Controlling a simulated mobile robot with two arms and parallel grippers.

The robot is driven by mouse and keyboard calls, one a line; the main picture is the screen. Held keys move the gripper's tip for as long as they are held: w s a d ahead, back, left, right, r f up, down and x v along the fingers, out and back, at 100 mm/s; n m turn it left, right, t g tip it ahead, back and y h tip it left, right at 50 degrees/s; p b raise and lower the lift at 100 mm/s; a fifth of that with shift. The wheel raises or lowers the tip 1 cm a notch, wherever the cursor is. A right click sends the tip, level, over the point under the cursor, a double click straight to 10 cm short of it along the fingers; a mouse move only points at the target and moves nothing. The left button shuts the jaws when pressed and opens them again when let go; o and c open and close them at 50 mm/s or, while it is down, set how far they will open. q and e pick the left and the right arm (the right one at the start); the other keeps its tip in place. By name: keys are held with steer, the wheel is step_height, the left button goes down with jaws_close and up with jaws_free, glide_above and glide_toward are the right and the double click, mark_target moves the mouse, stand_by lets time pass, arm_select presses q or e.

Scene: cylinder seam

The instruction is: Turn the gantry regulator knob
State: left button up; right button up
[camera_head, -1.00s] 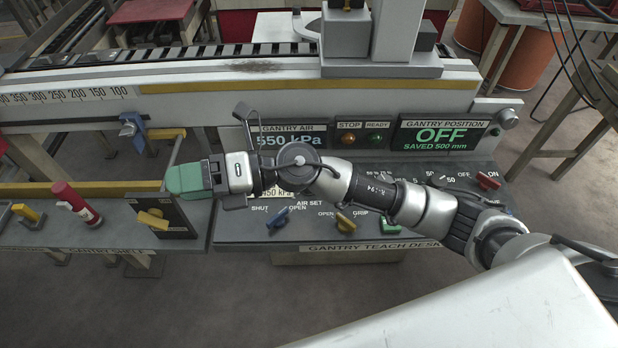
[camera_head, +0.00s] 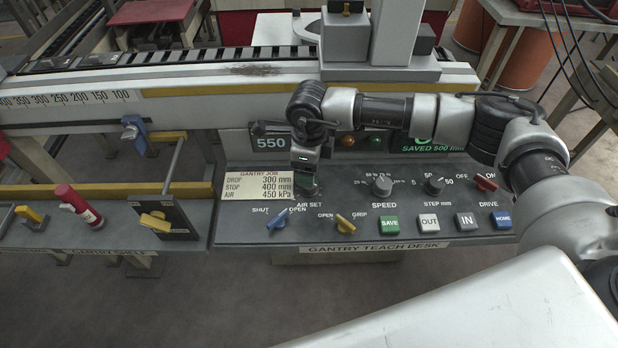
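The teach desk (camera_head: 262,238) has a label "AIR SET", and the regulator knob above that label is mostly or wholly hidden by my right gripper. My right gripper (camera_head: 306,182) points down at that spot, with its arm coming in from the right. Its fingertips are small and dark here, so I cannot tell whether they are open, shut or touching the knob. The gantry air display (camera_head: 271,143) is partly covered by my arm; "550" shows. The gantry job card (camera_head: 258,186) reads drop 300 mm, stop 400 mm, air 450 kPa. My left gripper is not in view.
A blue lever (camera_head: 279,219) and a yellow lever (camera_head: 345,223) stand just below the gripper. The speed knob (camera_head: 381,186), step knob (camera_head: 434,185), red drive switch (camera_head: 486,183) and several push buttons lie to the right. The gantry rail (camera_head: 230,90) runs behind the desk.

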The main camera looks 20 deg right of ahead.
step_height(320, 180, down, 6)
steer(key=shift+f+p, duration=0.1)
steer(key=shift+p, duration=0.4)
steer(key=shift+c, duration=0.3)
steer(key=c, duration=0.9)
steer(key=shift+o, duration=0.2)
steer(key=shift+f+n+b, duration=0.1)
steer(key=shift+n+b, duration=0.5)
steer(key=shift+b, duration=0.35)
steer(key=n+b, duration=1)
steer(key=b, duration=0.1)
steer(key=shift+n+b, duration=0.3)
steer(key=n+b, duration=0.3)
steer(key=shift+n, duration=0.3)
steer(key=shift+r+b, duration=0.2)
steer(key=shift+b, duration=0.15)
steer(key=shift+n, duration=0.3)
